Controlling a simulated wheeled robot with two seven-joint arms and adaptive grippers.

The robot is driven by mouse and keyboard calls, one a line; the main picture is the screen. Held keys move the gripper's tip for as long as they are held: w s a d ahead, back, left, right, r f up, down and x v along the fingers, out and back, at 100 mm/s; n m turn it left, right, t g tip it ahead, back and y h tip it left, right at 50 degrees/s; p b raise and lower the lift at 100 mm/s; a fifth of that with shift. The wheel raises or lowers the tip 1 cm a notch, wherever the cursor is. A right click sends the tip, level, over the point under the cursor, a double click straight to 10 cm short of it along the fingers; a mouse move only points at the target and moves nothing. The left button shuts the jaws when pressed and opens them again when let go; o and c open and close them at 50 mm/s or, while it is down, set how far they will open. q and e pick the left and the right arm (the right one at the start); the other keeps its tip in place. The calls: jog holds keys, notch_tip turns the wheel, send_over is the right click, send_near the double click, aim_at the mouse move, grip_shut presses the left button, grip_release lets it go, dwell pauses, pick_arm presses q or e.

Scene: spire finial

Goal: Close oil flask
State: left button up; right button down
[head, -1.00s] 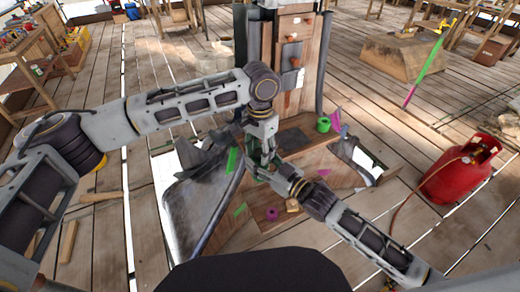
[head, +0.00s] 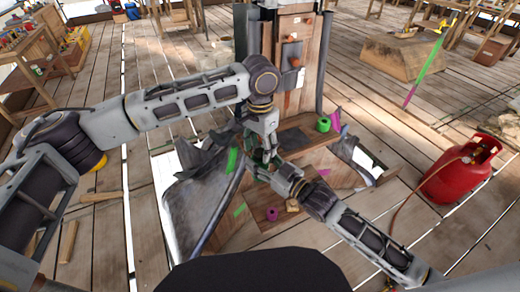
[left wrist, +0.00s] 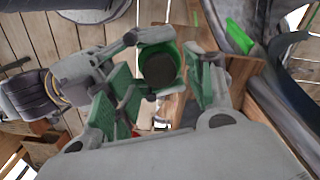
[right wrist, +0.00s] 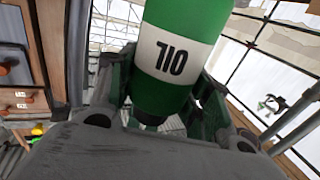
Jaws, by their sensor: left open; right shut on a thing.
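The oil flask (right wrist: 178,55) is green with a white band lettered OIL, which reads upside down in the right wrist view. My right gripper (right wrist: 165,112) is shut on it. In the left wrist view I see the flask end-on as a green ring (left wrist: 158,48) around a dark round middle (left wrist: 160,70); I cannot tell whether that is a cap or an open mouth. My left gripper (left wrist: 162,98) is open, its green-padded fingers on either side of this end, apparently without gripping. In the head view both grippers meet in front of the wooden stand, and the flask is mostly hidden.
The wooden stand (head: 298,50) is just behind the grippers. A green roll (head: 323,124) sits on its ledge, and a purple piece (head: 272,214) lies on the lower front. Wood pieces (head: 69,240) lie on the floor at left.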

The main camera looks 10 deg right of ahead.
pick_arm(q)
jog(key=shift+r, duration=1.55)
jog(key=shift+o, duration=0.3)
jog(key=o, duration=0.5)
jog(key=shift+r, duration=0.1)
notch_tip(320, 180, up, 12)
jog(key=shift+w, duration=0.1)
